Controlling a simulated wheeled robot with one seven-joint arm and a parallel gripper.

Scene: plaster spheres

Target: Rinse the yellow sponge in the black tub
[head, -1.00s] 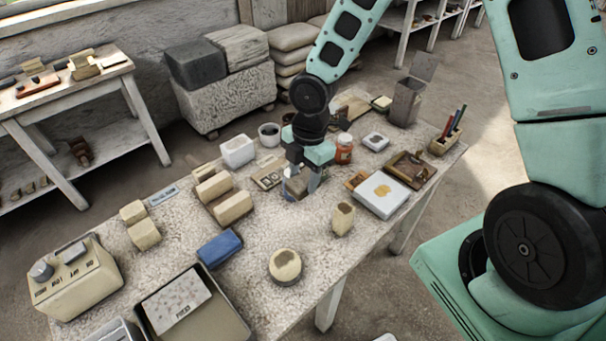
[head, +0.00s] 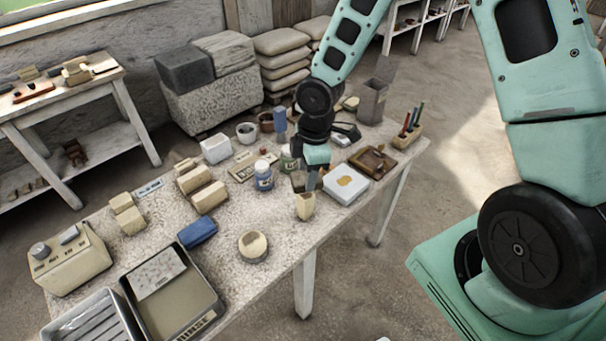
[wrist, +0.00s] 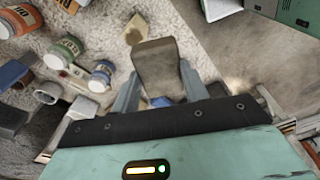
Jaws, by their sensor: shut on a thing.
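My gripper (head: 311,182) is shut on a dull tan-brown block, held above the table's right part. The block (wrist: 160,68) stands between the fingers in the wrist view; in the head view it is mostly covered. I cannot tell whether it is the yellow sponge. A pale yellow piece with a brown patch (head: 305,207) is on the table just below my gripper. The dark-rimmed tub (head: 203,312), marked RINSE, is at the table's front left, well away from my gripper. A speckled grey sheet (head: 160,272) lies at its back left.
A blue-labelled jar (head: 263,177) and a green jar (head: 289,161) stand left of my gripper. A blue block (head: 197,232) and a round pale piece (head: 253,246) lie towards the tub.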

